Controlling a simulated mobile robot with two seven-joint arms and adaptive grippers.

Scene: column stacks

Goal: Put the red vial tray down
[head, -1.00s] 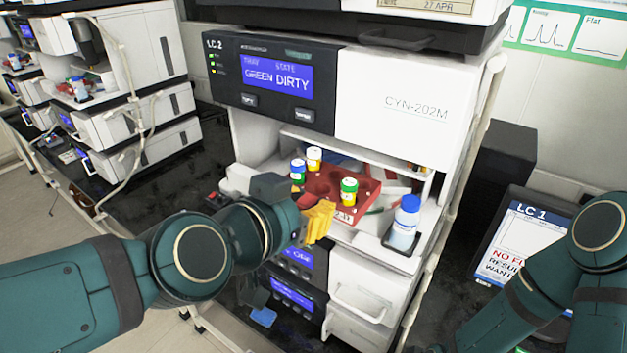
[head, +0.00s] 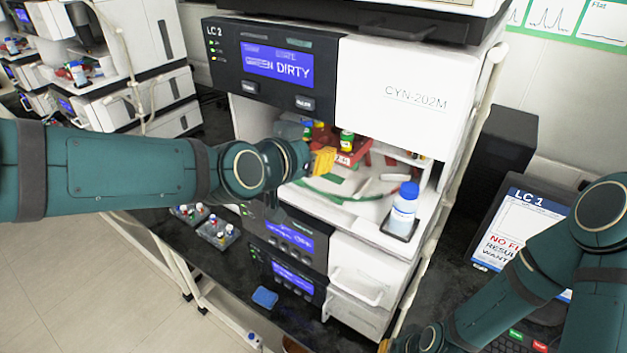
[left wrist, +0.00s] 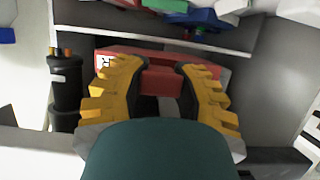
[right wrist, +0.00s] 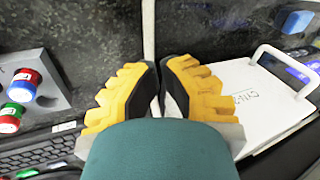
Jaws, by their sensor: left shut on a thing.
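The red vial tray (head: 352,159) is in the open bay of the LC 2 machine, partly hidden behind my left arm. A vial with a green cap (head: 346,141) stands in it, and other vials are mostly hidden. My left gripper (head: 322,160) is shut on the tray's near side. In the left wrist view, the red tray (left wrist: 158,82) sits between and beyond the yellow fingers. I cannot tell whether the tray touches the bay floor. My right gripper (right wrist: 158,75) has its fingers close together with nothing seen between them, low over the bench.
A green-edged area (head: 322,196) shows on the bay floor. A bottle with a blue cap (head: 404,207) stands at the bay's right front. Small dark racks with vials (head: 216,232) stand on the bench at left. The LC 1 screen (head: 528,230) is at right.

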